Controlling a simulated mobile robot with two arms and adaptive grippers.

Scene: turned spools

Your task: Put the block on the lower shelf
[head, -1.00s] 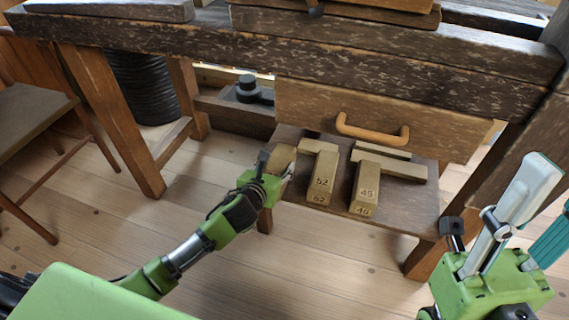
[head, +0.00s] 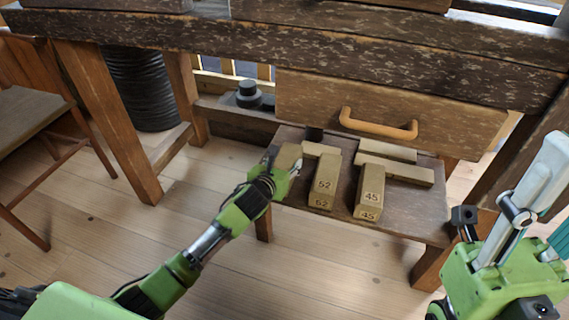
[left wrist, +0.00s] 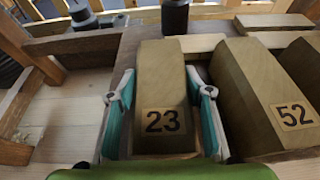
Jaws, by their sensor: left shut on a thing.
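A wooden block (head: 289,154) marked 23 is in my left gripper (head: 283,170), at the left end of the lower shelf (head: 410,207). In the left wrist view the block (left wrist: 162,95) lies lengthwise between the two teal-padded fingers (left wrist: 163,112), which are shut on its sides. It is over the shelf board; I cannot tell whether it touches it. In the head view the gripper partly hides it.
Block 52 (head: 324,184) lies close to the right of the held block, and block 45 (head: 369,192) farther right. More blocks (head: 398,172) lie behind. A dark cylinder (left wrist: 175,16) stands behind the held block. A drawer (head: 290,100) hangs above; a bench leg (head: 110,125) stands left.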

